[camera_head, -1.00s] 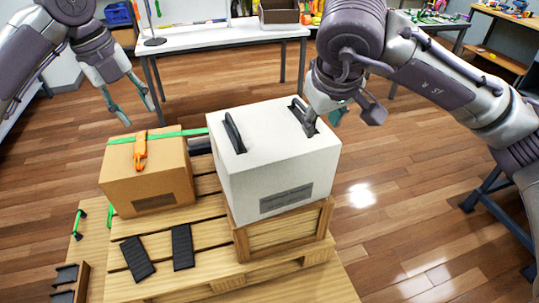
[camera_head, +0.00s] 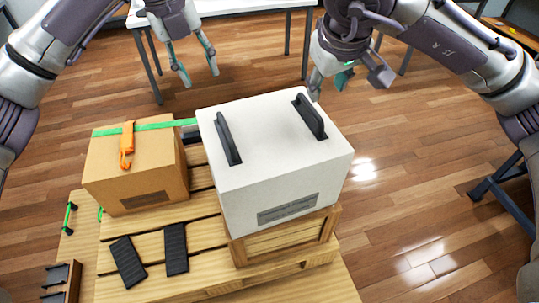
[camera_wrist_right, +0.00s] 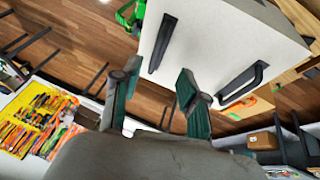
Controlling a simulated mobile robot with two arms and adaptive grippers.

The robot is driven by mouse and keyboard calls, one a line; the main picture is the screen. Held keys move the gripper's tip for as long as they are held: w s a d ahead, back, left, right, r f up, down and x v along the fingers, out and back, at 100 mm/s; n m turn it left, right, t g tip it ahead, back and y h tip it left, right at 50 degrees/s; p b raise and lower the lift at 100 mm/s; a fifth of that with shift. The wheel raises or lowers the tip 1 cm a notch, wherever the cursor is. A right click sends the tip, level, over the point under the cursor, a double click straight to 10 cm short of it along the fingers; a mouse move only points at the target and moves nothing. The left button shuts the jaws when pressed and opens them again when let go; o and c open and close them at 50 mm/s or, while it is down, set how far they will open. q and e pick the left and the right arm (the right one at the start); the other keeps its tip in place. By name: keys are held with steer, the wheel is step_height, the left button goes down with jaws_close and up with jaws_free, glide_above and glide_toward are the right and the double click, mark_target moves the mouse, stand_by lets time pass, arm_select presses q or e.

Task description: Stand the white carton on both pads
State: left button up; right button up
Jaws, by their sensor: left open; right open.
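The white carton (camera_head: 272,175) with two black handles on top stands on a wooden crate (camera_head: 285,238) on the pallet. Two black pads (camera_head: 128,262) (camera_head: 176,248) lie flat and apart on the pallet slats, left of the crate. My left gripper (camera_head: 197,77) is open and empty, behind and above the brown box and carton. My right gripper (camera_head: 328,88) is open near the carton's far right top edge, apart from the handles. In the right wrist view its open fingers (camera_wrist_right: 157,95) show in front of the carton (camera_wrist_right: 215,45), with nothing between them.
A brown box (camera_head: 140,170) with a green strap and orange buckle (camera_head: 127,145) stands left of the carton on the pallet (camera_head: 200,280). A small dark-slotted rack (camera_head: 62,282) sits at the lower left. A white table (camera_head: 220,12) stands behind.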

mark_target(220, 117)
arm_select(q)
steer(key=d+f, duration=0.1)
steer(key=f, duration=0.8)
steer(key=w+d+f, duration=0.1)
steer(key=f, duration=0.3)
steer(key=shift+w+d+f, duration=0.1)
steer(key=shift+d+f, duration=0.2)
steer(key=shift+f, duration=0.05)
arm_select(e)
steer(key=x, duration=1.4)
steer(key=shift+w, duration=0.1)
arm_select(q)
jaws_close()
arm_select(e)
jaws_close()
arm_select(q)
steer(key=shift+r, duration=0.15)
arm_select(e)
steer(key=shift+r, duration=0.15)
